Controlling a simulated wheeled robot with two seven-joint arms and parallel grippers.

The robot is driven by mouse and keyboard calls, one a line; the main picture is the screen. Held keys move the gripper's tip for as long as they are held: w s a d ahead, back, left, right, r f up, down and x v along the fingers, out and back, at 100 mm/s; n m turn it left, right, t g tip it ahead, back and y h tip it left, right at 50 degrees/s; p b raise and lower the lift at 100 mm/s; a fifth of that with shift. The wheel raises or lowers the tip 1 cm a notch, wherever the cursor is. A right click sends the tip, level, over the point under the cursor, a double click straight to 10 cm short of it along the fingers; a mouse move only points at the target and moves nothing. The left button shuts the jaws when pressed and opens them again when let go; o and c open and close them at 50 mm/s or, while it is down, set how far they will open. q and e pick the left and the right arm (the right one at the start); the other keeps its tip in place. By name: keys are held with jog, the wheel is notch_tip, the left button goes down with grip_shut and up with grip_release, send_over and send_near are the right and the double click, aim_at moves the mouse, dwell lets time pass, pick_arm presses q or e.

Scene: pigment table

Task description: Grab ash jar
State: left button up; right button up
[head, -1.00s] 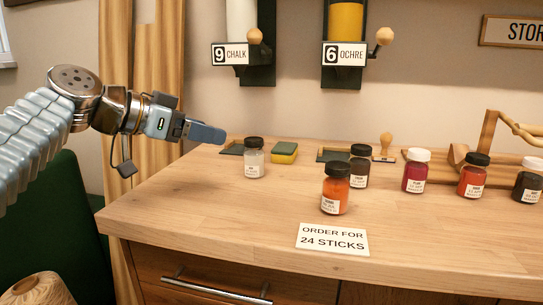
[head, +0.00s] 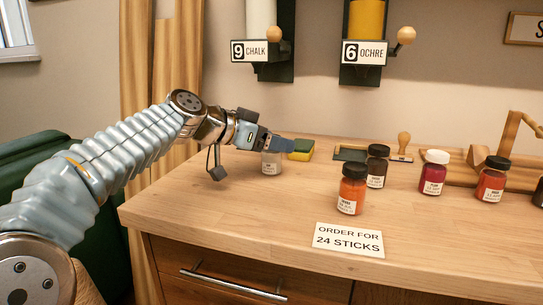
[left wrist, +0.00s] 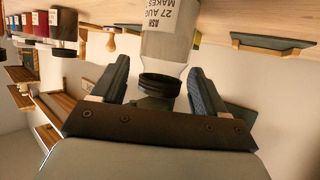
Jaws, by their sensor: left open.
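The ash jar (head: 271,163) stands upright at the left end of the wooden table, a pale jar with a white label. In the head view my left gripper (head: 284,146) hides its upper part. In the left wrist view, which is upside down, the ash jar (left wrist: 168,50) shows grey-white contents, a label reading ASH and a black lid. My left gripper (left wrist: 158,72) is open, one finger on each side of the lid, with a gap visible on both sides. My right gripper is not in view.
An orange jar (head: 352,190) and a dark brown jar (head: 377,167) stand to the right. A green and yellow sponge (head: 300,150) lies just behind the gripper. An order card (head: 349,240) lies near the front edge. The table's front left is clear.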

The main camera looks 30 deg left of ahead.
pick_arm(q)
jog(key=c, duration=1.2)
